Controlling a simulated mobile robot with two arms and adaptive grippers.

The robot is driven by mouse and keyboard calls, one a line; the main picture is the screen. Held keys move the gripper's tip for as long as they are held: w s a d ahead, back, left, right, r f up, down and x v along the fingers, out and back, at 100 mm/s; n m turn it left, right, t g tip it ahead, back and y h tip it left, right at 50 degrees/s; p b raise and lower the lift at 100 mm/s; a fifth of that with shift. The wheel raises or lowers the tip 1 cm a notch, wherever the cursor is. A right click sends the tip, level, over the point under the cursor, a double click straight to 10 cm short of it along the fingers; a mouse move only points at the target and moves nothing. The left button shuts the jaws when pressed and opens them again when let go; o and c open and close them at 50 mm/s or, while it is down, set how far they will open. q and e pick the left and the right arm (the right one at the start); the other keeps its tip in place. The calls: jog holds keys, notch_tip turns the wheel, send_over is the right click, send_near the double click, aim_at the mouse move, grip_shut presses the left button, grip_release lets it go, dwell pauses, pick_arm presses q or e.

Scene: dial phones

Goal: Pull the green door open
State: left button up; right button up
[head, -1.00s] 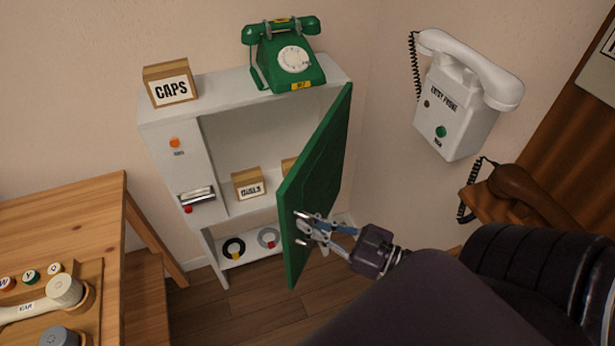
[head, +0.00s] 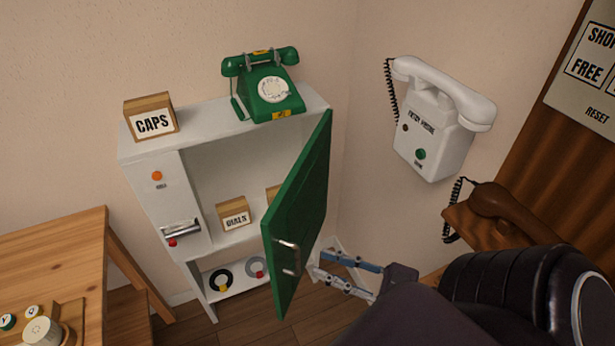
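The green door (head: 301,215) of the white cabinet stands swung well open, its free edge toward me. Its metal handle (head: 288,257) shows on the outer face, near the free edge. My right gripper (head: 318,264) is just right of the handle, apart from it, with its fingers spread and nothing between them. My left gripper is not in view.
The white cabinet (head: 157,215) holds a "DIALS" box (head: 234,215) and rings below. A green phone (head: 265,88) and a "CAPS" box (head: 151,118) stand on top. A white entry phone (head: 437,120) hangs on the wall. A wooden table (head: 55,250) stands left.

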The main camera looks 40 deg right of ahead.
jog(key=v, duration=0.4)
